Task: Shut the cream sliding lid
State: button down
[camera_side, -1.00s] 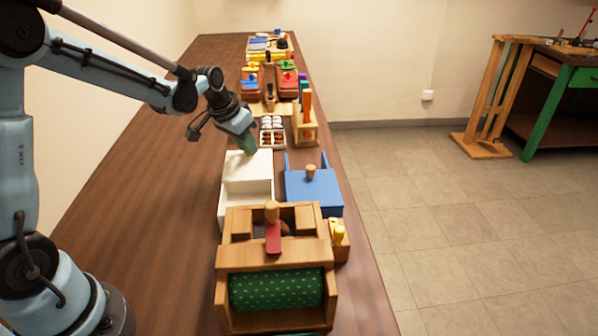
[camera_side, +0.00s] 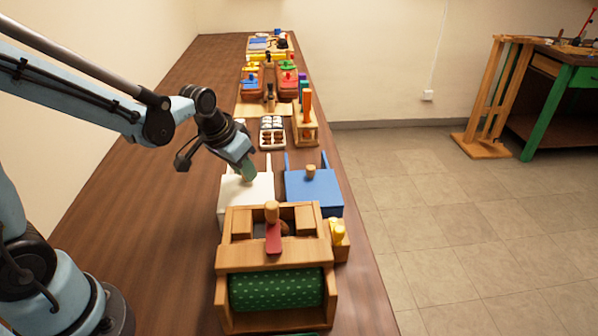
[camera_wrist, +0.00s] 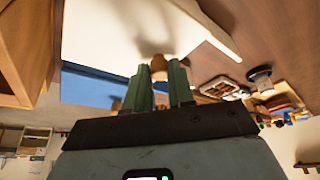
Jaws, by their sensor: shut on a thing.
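The cream sliding lid (camera_side: 258,187) lies flat over its cream box (camera_side: 232,217) on the bench. In the side view no opening shows in front of it, though the wooden frame hides part of the near side. My gripper (camera_side: 248,175) is above the lid with its green fingertips down at it. In the wrist view the lid (camera_wrist: 112,32) fills the upper middle, and my gripper (camera_wrist: 158,75) is shut on the lid's small wooden knob (camera_wrist: 158,66). The knob is hidden by the fingers in the side view.
A blue box (camera_side: 314,192) with a wooden knob stands close on the right. A wooden frame with a green dotted roller (camera_side: 276,290) stands just in front. A tray of small round pieces (camera_side: 272,132) lies behind. The bench to the left is clear.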

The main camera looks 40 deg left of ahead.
aim_at(229, 194)
jog(key=c, duration=1)
grip_release()
jog(key=shift+s+d, duration=0.1)
jog(key=shift+d, duration=0.05)
jog(key=shift+r, duration=0.15)
jog(key=v, duration=1.1)
jog(key=shift+s+r, duration=0.15)
jog(key=shift+r, duration=0.25)
jog(key=s+d+f+t, duration=0.2)
jog(key=s+d+f, duration=0.1)
jog(key=s+f, duration=0.1)
jog(key=shift+s+d+f+t, duration=0.15)
jog(key=shift+s+d+t, duration=0.15)
jog(key=shift+s, duration=0.45)
